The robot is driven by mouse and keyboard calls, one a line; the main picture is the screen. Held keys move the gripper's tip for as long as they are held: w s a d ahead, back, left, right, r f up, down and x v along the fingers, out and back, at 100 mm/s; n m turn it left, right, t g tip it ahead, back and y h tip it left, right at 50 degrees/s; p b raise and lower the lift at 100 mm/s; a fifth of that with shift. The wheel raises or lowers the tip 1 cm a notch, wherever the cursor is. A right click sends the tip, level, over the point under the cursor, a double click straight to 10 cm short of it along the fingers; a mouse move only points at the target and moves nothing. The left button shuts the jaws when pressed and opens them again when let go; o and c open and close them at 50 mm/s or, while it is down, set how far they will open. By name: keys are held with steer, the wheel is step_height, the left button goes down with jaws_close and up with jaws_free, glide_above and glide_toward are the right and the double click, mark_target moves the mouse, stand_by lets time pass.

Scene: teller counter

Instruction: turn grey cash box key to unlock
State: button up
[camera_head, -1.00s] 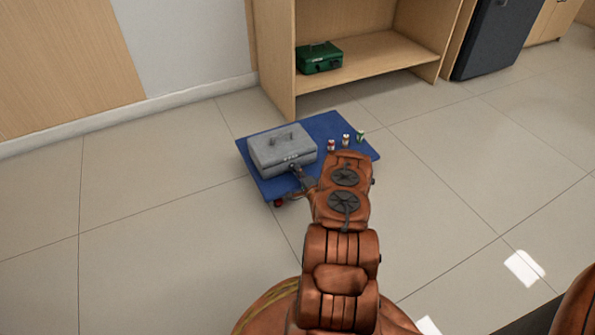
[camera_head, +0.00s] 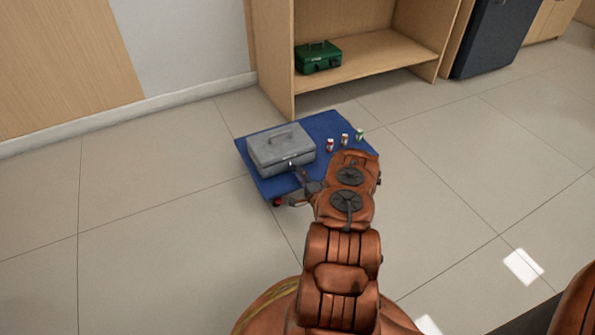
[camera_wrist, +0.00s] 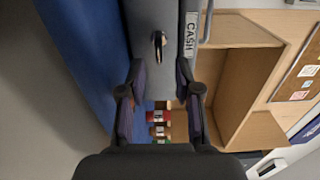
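The grey cash box (camera_head: 268,150) sits on the blue platform (camera_head: 318,125). In the wrist view, turned on its side, the box front (camera_wrist: 155,18) fills the top middle, with a white CASH label (camera_wrist: 190,35). A small metal key (camera_wrist: 159,42) sits at the lock on that front. My gripper (camera_head: 296,168) is at the front of the box in the head view. In the wrist view my gripper (camera_wrist: 160,66) is open, its two fingers apart on either side of the key's line. The key appears just beyond the fingertips, with no visible contact. The lid is closed.
Several small cans (camera_head: 345,139) stand on the platform right of the box. A green cash box (camera_head: 318,57) sits in the wooden shelf unit (camera_head: 385,55) behind. A dark cabinet (camera_head: 492,38) stands at the back right. Floor to the left is clear.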

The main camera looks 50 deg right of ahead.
steer(key=v, duration=0.8)
steer(key=shift+s, duration=0.2)
steer(key=shift+a, duration=0.1)
